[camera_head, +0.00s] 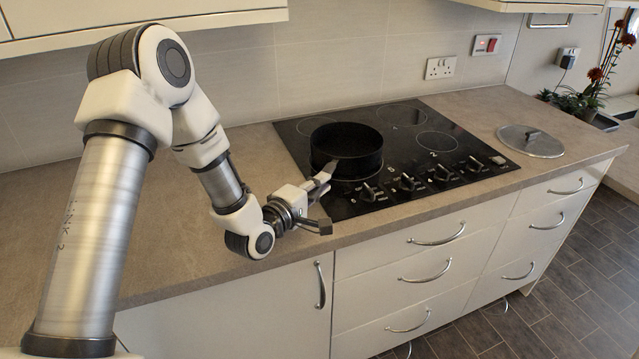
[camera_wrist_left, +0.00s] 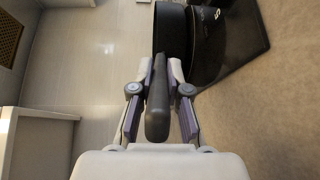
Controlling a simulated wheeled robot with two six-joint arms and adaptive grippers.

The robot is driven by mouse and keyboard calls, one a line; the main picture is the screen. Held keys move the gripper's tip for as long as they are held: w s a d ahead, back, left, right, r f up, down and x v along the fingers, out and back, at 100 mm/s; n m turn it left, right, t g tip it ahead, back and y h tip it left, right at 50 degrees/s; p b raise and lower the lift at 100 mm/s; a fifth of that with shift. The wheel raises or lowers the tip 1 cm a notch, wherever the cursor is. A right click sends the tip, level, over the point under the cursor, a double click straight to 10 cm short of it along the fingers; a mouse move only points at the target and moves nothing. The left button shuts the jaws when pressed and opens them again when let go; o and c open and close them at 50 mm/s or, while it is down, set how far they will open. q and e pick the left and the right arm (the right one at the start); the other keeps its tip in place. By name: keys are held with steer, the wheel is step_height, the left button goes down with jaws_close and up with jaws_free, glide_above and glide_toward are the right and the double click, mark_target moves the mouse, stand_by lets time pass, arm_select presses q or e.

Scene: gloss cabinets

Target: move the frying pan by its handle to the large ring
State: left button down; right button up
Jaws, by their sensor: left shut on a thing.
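The black frying pan (camera_head: 347,143) is at the left part of the black glass hob (camera_head: 470,145), upright and level. I cannot tell whether its base touches the glass. Its dark handle points to the front left; in the left wrist view the handle (camera_wrist_left: 158,112) lies between the fingers and the pan (camera_wrist_left: 172,32) is beyond. My left gripper (camera_head: 322,182) is shut on the handle; it also shows in the left wrist view (camera_wrist_left: 160,88). Thin ring outlines mark the hob, among them a right ring (camera_head: 437,141) and a back ring (camera_head: 402,115). The pan covers part of the left side's rings. My right gripper is not in view.
Several control knobs (camera_head: 406,182) stand along the hob's front edge. A glass lid (camera_head: 530,140) lies on the worktop (camera_head: 225,160) to the right. A tiled wall (camera_head: 340,60) rises behind. A potted plant (camera_head: 580,95) stands at the far right.

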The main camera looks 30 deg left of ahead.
arm_select(q)
steer(key=shift+f+b, duration=0.35)
steer(key=shift+b, duration=0.15)
stand_by(0.3)
steer(key=c, duration=1.1)
jaws_free()
steer(key=shift+o, duration=0.2)
steer(key=shift+s+f, duration=0.1)
steer(key=shift+s, duration=0.05)
steer(key=s, duration=0.5)
steer(key=s+a, duration=0.1)
steer(key=s, duration=0.1)
steer(key=shift+s+r, duration=0.2)
steer(key=shift+r, duration=0.15)
steer(key=shift+w, duration=0.1)
